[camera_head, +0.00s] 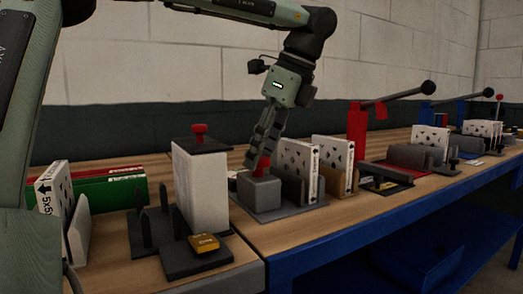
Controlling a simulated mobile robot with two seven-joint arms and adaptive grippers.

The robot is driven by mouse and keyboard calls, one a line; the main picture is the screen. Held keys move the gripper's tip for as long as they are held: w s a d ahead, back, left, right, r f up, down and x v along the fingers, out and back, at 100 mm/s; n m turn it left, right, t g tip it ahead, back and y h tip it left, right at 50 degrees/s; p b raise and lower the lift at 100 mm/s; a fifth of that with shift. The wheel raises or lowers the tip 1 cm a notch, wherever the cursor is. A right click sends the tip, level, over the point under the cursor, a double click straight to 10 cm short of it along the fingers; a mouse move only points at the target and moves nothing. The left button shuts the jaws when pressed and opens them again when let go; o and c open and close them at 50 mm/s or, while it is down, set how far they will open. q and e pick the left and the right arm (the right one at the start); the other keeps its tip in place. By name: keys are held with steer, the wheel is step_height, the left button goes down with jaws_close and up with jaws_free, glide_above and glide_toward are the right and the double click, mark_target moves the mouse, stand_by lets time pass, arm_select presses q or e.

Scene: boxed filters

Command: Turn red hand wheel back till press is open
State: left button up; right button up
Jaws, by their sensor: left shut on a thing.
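The red hand wheel (264,170) sits on a grey block (261,191) at the middle of the bench, and only part of it shows beneath my fingers. My left gripper (257,162) reaches down from above and is shut on the red hand wheel. The block stands on a dark grey base, beside a grey upright plate (291,188) and a white patterned filter box (309,176). The gap inside the press is hard to judge from here. My right gripper is not in view.
A tall white box with a red knob (199,130) on top stands close to the left. An orange-yellow switch (204,243) lies in front of it. Red (357,130) and blue (426,112) lever presses stand to the right. Green and red boxes (110,188) lie at left.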

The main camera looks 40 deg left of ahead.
arm_select(q)
steer(key=o, duration=1.1)
steer(key=shift+o, duration=0.2)
steer(key=s+v, duration=0.1)
steer(key=v, duration=0.6)
steer(key=shift+w+r, duration=0.25)
steer(key=shift+w, duration=0.3)
steer(key=shift+d, duration=0.15)
